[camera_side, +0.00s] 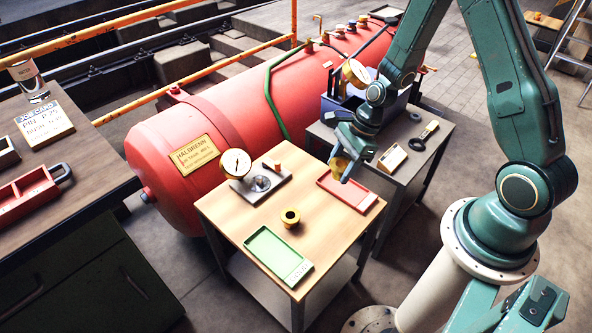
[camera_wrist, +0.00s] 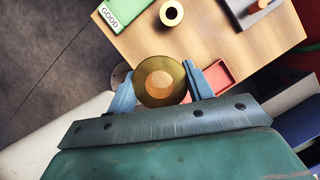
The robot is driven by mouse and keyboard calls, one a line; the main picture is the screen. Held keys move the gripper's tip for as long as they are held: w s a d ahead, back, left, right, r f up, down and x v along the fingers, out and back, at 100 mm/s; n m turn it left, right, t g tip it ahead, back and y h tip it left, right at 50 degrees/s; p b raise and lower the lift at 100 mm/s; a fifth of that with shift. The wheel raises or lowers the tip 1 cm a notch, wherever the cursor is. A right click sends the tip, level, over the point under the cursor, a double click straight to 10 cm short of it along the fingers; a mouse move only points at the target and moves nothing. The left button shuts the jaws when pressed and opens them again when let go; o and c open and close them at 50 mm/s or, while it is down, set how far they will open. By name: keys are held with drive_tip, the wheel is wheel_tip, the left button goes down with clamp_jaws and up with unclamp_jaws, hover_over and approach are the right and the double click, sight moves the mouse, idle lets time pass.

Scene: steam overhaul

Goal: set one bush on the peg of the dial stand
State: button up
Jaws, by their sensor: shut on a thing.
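My gripper (camera_side: 343,160) is shut on a brass bush (camera_side: 338,172) and holds it above the table near the red tray. In the wrist view the bush (camera_wrist: 143,84) sits between the two blue fingers of my gripper (camera_wrist: 160,84), its round face towards the camera. A second brass bush (camera_side: 290,217) stands alone on the table; it also shows in the wrist view (camera_wrist: 171,13). The dial stand (camera_side: 256,194) has a grey base, a round white dial (camera_side: 235,163) and a copper-coloured post (camera_side: 278,168). I cannot tell clearly which part is its peg.
A green tray (camera_side: 262,240) marked GOOD lies at the table's front and a red tray (camera_side: 364,204) at its right. The wooden table (camera_side: 235,215) is bare around the second bush. A red boiler (camera_side: 165,140) stands behind. A dark side table (camera_side: 422,158) holds tools.

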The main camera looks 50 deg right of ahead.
drive_tip(key=shift+w, duration=0.1)
drive_tip(key=w+a+f+m, duration=0.2)
drive_tip(key=w, duration=0.6)
drive_tip(key=w+a+f+m+t+h, duration=0.1)
drive_tip(key=w+a+f+m, duration=0.1)
drive_tip(key=w, duration=0.7)
drive_tip(key=w+a+f+m, duration=0.2)
drive_tip(key=w+f, duration=0.2)
drive_tip(key=w, duration=0.4)
drive_tip(key=shift+w+f+t, duration=0.15)
drive_tip(key=shift+w+t, duration=0.25)
drive_tip(key=shift+f, duration=0.2)
drive_tip(key=shift+f, duration=2.15)
drive_tip(key=shift+f, duration=1.5)
drive_tip(key=shift+f, duration=0.1)
drive_tip(key=shift+c, duration=0.2)
